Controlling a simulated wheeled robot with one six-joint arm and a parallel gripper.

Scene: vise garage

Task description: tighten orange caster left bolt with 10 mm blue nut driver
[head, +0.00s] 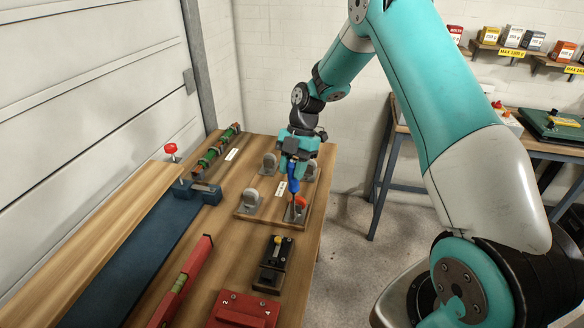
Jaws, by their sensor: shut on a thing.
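My gripper (292,160) is shut on the blue nut driver (293,183) and holds it upright, shaft down. The driver's thin shaft points down at the orange caster (300,202), on the near right of a wooden board (264,222). The shaft's tip is at or just above the left side of the caster's grey plate (290,214). I cannot tell whether it sits on the left bolt, as the bolts are too small to make out.
Grey casters (251,198) share the board. A vise (197,190) with a red knob stands left. A red level (182,281), a dark block (273,262) and a red case (243,310) lie nearer. A second bench (540,143) stands at the right.

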